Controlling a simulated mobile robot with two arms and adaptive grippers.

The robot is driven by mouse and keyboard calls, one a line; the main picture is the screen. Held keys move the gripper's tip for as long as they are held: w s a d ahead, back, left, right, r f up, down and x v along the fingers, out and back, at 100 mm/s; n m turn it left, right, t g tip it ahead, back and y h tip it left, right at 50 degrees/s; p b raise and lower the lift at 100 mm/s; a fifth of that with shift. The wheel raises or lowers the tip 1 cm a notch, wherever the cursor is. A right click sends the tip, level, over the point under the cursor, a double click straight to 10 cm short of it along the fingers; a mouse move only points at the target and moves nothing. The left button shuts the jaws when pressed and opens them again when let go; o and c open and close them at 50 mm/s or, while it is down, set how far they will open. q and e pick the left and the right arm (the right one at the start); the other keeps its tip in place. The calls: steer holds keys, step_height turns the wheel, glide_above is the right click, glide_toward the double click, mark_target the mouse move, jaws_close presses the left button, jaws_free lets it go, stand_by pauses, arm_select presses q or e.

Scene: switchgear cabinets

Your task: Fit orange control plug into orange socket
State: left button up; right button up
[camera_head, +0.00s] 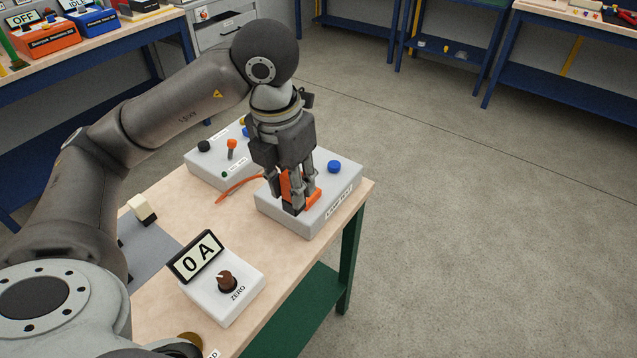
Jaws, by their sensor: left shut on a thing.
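My left gripper (298,203) points down over the grey-white box (318,222) with a lamp label. It is shut on the orange control plug (286,188), which shows between and beside its fingers. An orange socket part (313,198) shows on the box top, right at the fingertips. The fingers hide where plug and socket meet, so I cannot tell whether the plug is seated. An orange cable (236,189) curves left from near the gripper over the table. My right gripper is not in view.
A blue knob (334,166) is on the lamp box. Behind is another grey box (205,165) with an orange-topped lever (231,145). The floor to the right is clear.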

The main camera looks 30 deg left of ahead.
arm_select(q)
steer(key=shift+w+a+r, duration=0.15)
steer(key=shift+w, duration=0.1)
steer(key=w+a+f+p, duration=0.1)
steer(key=w+a+f, duration=0.1)
steer(key=w+f, duration=0.2)
steer(key=w+a+f+p, duration=0.1)
steer(key=w+a+f, duration=0.1)
steer(key=w+f, duration=0.1)
steer(key=w+a+f+p, duration=0.1)
steer(key=w+a+f, duration=0.1)
steer(key=w+f, duration=0.2)
steer(key=shift+w+f, duration=0.3)
steer(key=shift+f, duration=0.45)
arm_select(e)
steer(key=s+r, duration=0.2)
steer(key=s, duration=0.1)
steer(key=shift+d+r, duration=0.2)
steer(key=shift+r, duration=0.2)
arm_select(q)
steer(key=shift+f, duration=0.1)
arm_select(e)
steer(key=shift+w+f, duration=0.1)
